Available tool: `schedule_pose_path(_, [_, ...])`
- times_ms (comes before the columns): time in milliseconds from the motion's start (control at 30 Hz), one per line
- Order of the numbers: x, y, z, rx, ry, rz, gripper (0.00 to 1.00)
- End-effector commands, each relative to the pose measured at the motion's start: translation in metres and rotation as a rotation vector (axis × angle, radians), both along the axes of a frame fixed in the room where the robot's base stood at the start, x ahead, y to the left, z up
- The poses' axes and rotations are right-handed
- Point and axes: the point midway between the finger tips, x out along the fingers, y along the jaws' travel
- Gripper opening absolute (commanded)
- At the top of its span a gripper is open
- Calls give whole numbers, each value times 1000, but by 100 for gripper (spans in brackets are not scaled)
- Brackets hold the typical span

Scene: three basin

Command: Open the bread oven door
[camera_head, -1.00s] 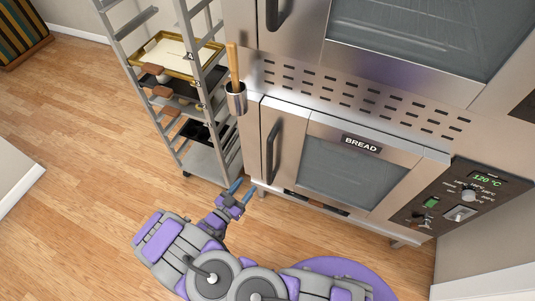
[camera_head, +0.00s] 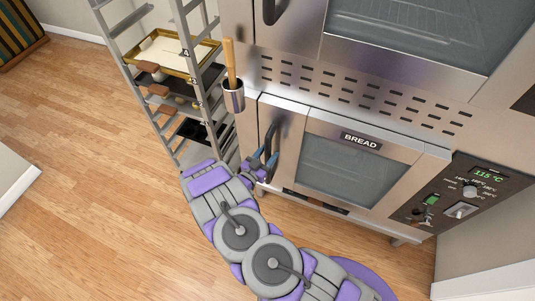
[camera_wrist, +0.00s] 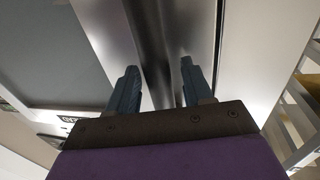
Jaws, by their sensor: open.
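The bread oven door (camera_head: 352,170) is the lower steel door with a glass window and a "BREAD" label, and it is shut. Its dark vertical handle (camera_head: 271,139) is on the door's left side. My gripper (camera_head: 264,158) is at the lower part of the handle in the head view. In the wrist view my gripper (camera_wrist: 157,85) is open, with its two blue-grey fingers apart and a shiny steel vertical bar, apparently the handle (camera_wrist: 150,45), running between them. I cannot tell whether the fingers touch it.
A metal rack (camera_head: 182,70) with trays stands left of the oven. A steel cup (camera_head: 233,95) with a wooden-handled tool hangs on the oven's left edge. A control panel (camera_head: 462,195) is at the right. The wooden floor (camera_head: 90,200) at left is clear.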

Motion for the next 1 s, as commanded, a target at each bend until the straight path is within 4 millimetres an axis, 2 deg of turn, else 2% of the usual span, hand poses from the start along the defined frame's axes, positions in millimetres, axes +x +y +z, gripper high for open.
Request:
schedule_pose_path(333, [4, -2, 0, 0, 0, 1, 50])
schedule_pose_path(867, [4, -2, 0, 1, -1, 2, 1])
schedule_pose_path(1000, [4, -1, 0, 1, -1, 2, 0])
